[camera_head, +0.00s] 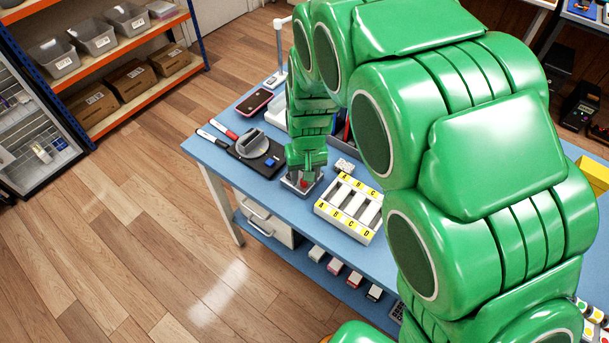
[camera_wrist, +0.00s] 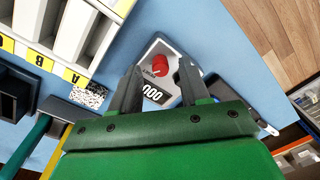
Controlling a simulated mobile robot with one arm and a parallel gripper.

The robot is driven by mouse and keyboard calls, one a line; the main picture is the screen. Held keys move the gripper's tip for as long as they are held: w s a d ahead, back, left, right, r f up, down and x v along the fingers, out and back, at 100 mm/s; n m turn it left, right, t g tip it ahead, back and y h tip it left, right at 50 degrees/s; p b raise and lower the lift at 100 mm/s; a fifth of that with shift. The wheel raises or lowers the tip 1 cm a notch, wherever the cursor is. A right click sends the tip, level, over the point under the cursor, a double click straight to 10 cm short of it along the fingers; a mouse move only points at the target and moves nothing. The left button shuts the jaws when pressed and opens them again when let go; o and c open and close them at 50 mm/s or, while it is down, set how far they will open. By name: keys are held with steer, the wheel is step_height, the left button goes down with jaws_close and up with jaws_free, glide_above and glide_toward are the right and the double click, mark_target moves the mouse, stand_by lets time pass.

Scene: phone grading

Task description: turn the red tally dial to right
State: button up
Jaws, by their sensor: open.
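The tally counter (camera_wrist: 174,88) is a grey box with a red dial (camera_wrist: 162,64) and a black number window reading zeros (camera_wrist: 151,93). In the head view the tally counter (camera_head: 301,184) sits near the front edge of the blue table, left of the lettered tray. My gripper (camera_wrist: 158,72) is open above it, its two dark fingers apart on either side of the number window and the dial. The red dial shows between the fingertips in the wrist view; whether a finger touches it I cannot tell. In the head view my gripper (camera_head: 304,176) partly covers the counter.
A white tray with yellow A to D labels (camera_head: 350,208) stands right of the counter. A speckled block (camera_head: 345,165) lies behind the tray. A phone (camera_head: 254,102) lies farther back.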

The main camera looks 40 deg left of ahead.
steer(key=r, duration=0.5)
steer(key=shift+w+r, duration=0.2)
steer(key=shift+r, duration=0.2)
steer(key=shift+d+r, duration=0.1)
steer(key=shift+r, duration=0.45)
